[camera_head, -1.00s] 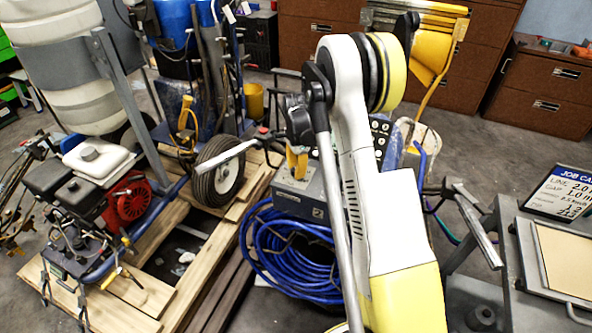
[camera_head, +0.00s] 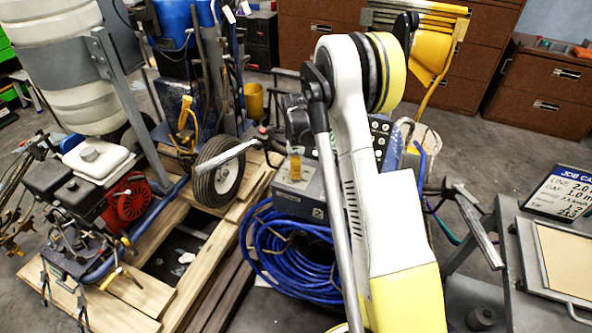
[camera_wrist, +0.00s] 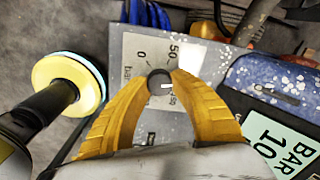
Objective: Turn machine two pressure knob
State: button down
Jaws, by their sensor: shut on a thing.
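The pressure knob (camera_wrist: 159,80) is a small dark round knob with a white mark, on a grey dial plate (camera_wrist: 142,48) printed with "0", "50" and "bar". My gripper (camera_wrist: 160,76) has its yellow fingers closed on both sides of the knob in the wrist view. The white mark points to the right in that view. In the head view, the grey machine box (camera_head: 300,203) carries a small number plate that reads like a 2. My gripper (camera_head: 295,170) is over its top panel, and the knob is hidden there behind the gripper.
A green "10 BAR" card (camera_wrist: 284,144) lies beside the dial. A blue hose coil (camera_head: 285,255) hangs at the machine's front. An engine machine on a wooden pallet (camera_head: 150,290) stands left. A job card board (camera_head: 567,190) is at the right.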

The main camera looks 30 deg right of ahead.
jog(key=c, duration=1.1)
grip_release()
jog(key=shift+o, duration=0.2)
notch_tip(320, 180, up, 12)
jog(key=shift+s, duration=0.2)
